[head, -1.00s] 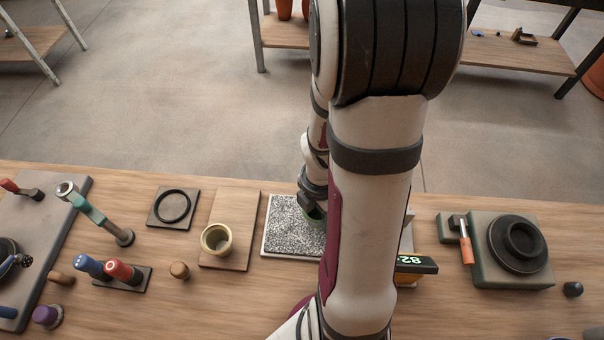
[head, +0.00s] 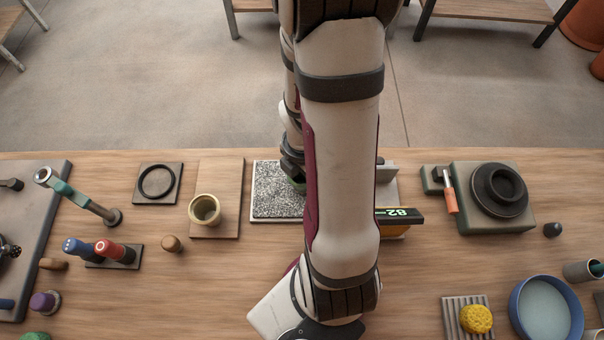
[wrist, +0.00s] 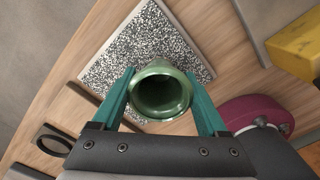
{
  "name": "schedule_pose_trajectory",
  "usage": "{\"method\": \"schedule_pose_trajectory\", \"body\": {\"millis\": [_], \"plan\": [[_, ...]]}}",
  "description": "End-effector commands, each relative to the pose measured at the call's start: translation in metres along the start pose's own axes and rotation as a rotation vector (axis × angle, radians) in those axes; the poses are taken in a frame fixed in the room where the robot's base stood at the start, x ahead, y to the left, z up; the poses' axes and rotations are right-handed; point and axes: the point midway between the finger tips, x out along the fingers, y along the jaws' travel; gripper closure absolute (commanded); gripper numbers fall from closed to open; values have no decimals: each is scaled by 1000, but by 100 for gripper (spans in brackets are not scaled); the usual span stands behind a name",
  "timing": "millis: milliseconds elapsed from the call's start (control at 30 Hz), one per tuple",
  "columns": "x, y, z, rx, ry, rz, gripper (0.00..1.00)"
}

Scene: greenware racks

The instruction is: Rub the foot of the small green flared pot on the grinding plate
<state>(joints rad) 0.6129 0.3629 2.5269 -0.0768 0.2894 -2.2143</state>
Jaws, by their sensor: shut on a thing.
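The small green flared pot (wrist: 161,92) is held mouth toward the camera between the two teal fingers of my gripper (wrist: 160,84) in the wrist view. My gripper is shut on it. The grinding plate (wrist: 150,42), a black and white speckled slab with a pale edge, lies behind the pot in that view. In the head view the grinding plate (head: 272,190) lies on the bench, and a sliver of the green pot (head: 299,186) shows over its right part. My arm hides most of the pot and gripper there. The foot is hidden, so I cannot tell whether it touches the plate.
Left of the plate, a cream pot (head: 205,210) stands on a wooden board (head: 222,175). A scale with a lit display (head: 398,215) is partly behind my arm. A wheel-like unit (head: 499,222), yellow sponge (head: 476,319) and blue bowl (head: 545,312) are at right.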

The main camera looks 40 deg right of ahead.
Motion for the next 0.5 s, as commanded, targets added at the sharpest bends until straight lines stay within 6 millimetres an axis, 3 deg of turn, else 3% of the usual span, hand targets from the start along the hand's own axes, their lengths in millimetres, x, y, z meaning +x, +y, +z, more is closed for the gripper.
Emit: {"method": "schedule_pose_trajectory", "body": {"millis": [500], "plan": [[8,0,0,0,0,0,68]]}}
